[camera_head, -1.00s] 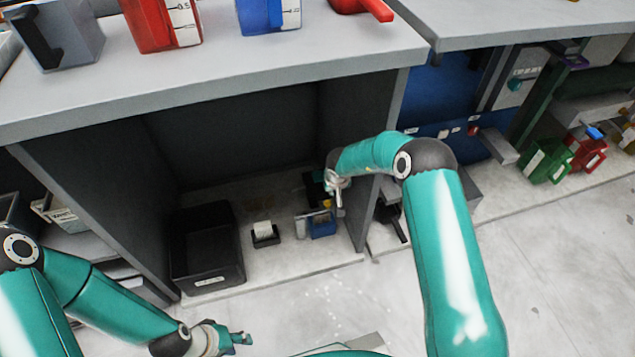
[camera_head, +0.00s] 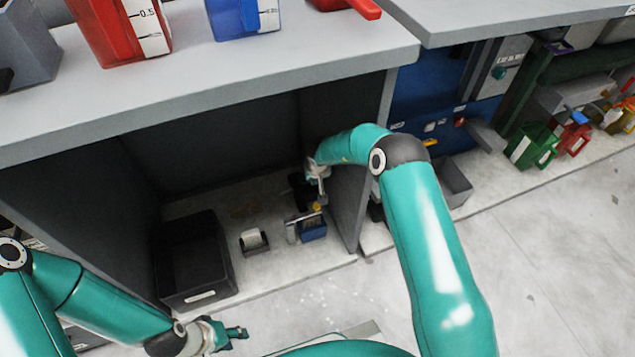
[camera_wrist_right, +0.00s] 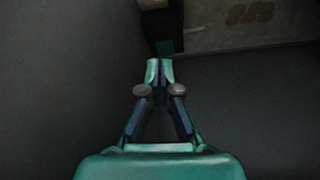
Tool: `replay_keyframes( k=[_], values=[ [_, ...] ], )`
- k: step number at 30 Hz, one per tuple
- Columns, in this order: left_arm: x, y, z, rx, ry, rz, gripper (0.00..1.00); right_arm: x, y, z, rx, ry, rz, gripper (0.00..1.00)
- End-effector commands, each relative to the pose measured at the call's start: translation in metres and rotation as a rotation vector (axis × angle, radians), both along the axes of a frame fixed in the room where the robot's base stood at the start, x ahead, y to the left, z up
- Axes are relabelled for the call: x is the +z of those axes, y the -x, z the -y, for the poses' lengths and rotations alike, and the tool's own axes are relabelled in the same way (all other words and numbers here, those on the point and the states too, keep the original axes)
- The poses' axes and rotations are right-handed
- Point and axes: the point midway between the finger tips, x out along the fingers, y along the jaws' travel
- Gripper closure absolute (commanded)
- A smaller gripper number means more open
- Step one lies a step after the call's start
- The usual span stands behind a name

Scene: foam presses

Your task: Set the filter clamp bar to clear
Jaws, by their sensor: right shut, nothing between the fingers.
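I cannot pick out the filter clamp bar for certain in either view. My right gripper (camera_head: 320,188) reaches into the open bay under the bench, by its right side wall, above a small dark object with a yellow part. In the right wrist view its fingertips (camera_wrist_right: 159,68) are together with nothing between them, near dark grey panels. A dark block with a greenish face (camera_wrist_right: 164,45) shows just beyond the tips. My left gripper (camera_head: 238,333) hangs low in front of the bay, away from everything; its finger opening is not clear.
The bay floor holds a black bin (camera_head: 165,262), a white-topped dark holder (camera_head: 253,240) and a small blue box (camera_head: 313,230). A blue panel (camera_head: 420,88) with a projecting grey bar (camera_head: 487,135) stands right of the bay. The floor at the right (camera_head: 560,240) is clear.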

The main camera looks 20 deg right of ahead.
Motion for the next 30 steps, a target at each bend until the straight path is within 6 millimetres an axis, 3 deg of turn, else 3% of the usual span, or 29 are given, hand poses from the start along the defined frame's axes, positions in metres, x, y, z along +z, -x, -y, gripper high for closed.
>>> replay_keyframes(
  k=[6,15,30],
  values=[
    [-0.023,0.000,0.000,0.000,0.000,0.000,0.60,-0.041,-0.012,0.001,-0.001,0.000,-0.001,1.00],
    [-0.046,0.000,0.000,0.000,0.000,0.000,0.60,-0.084,-0.028,0.003,-0.001,0.000,0.000,1.00],
    [-0.054,0.000,0.000,0.000,0.000,0.000,0.60,-0.084,0.007,-0.001,0.002,0.002,-0.001,1.00]
  ],
)
